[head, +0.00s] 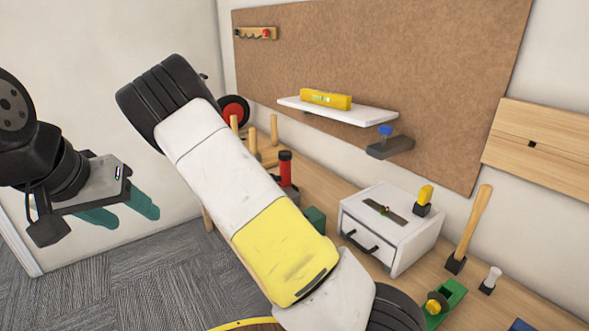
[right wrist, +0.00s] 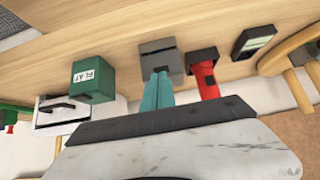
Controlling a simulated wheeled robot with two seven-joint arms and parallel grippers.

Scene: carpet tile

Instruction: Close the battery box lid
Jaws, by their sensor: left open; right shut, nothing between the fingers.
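A grey box (right wrist: 160,60) with a dark slot or recess shows on the bench in the right wrist view. It is probably the battery box; I cannot make out how its lid stands. My right gripper (right wrist: 160,78) is shut and empty, its teal fingers together in front of this box and covering part of it. I cannot tell whether they touch it. My left gripper (head: 136,221) is open and empty, over the carpet at the left, away from the bench.
A green box (right wrist: 92,81) labelled FLAT and a red torch-like object (right wrist: 205,77) flank the grey box. A dark device (right wrist: 254,40) lies beyond the torch. A white drawer unit (head: 411,243) stands on the bench, and a white shelf (head: 368,115) hangs above.

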